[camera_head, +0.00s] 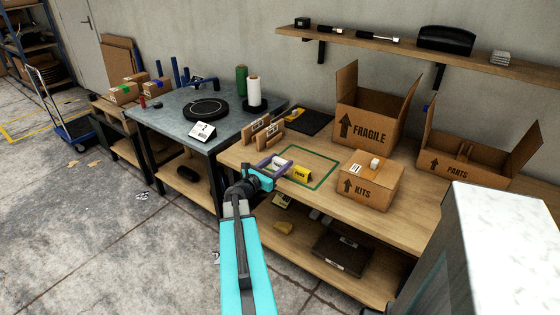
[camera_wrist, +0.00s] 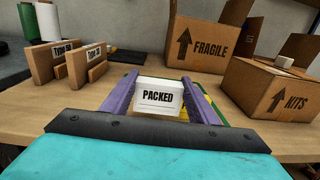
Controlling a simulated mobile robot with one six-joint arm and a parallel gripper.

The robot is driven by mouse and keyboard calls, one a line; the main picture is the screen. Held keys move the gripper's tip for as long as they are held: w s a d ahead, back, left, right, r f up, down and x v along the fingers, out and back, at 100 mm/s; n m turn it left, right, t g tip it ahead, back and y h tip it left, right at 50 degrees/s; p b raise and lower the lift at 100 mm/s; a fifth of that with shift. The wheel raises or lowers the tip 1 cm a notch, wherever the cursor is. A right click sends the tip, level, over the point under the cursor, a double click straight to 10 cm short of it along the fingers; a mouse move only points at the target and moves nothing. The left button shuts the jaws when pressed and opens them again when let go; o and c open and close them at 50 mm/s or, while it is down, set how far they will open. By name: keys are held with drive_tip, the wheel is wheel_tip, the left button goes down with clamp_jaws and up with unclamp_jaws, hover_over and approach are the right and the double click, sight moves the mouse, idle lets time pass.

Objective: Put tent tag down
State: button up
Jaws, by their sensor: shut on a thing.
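A white tent tag (camera_wrist: 158,97) reading PACKED is between the purple fingers of my gripper (camera_wrist: 158,82) in the wrist view. In the head view my gripper (camera_head: 273,166) is over the wooden bench, at the left side of a green square outline (camera_head: 329,177). The gripper is shut on the white tag. I cannot tell whether the tag's lower edge touches the bench. A yellow tent tag (camera_head: 302,174) stands inside the green outline, just right of the gripper. In the wrist view it is mostly hidden behind the white tag and the right finger.
A KITS box (camera_head: 367,185) stands right of the outline, with a FRAGILE box (camera_head: 371,115) behind and a PARTS box (camera_head: 470,166) farther right. Two cardboard holders (camera_head: 264,134) stand left of the outline. The outlined area behind the yellow tag is bare.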

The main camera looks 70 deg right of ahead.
sight(278, 158)
drive_tip(key=shift+w+d+f+p, duration=0.1)
drive_tip(key=shift+w+d+p, duration=0.15)
drive_tip(key=shift+d, duration=0.85)
drive_tip(key=shift+w+d+f+p, duration=0.1)
drive_tip(key=shift+w+d, duration=0.25)
drive_tip(key=shift+d, duration=0.7)
drive_tip(key=shift+d, duration=0.1)
drive_tip(key=shift+w+d, duration=0.25)
drive_tip(key=shift+d, duration=0.6)
drive_tip(key=shift+a+f+p, duration=0.1)
drive_tip(key=shift+f+p, duration=0.25)
drive_tip(key=shift+f, duration=1.25)
drive_tip(key=shift+f, duration=0.25)
drive_tip(key=o, duration=1)
drive_tip(key=shift+r, duration=0.1)
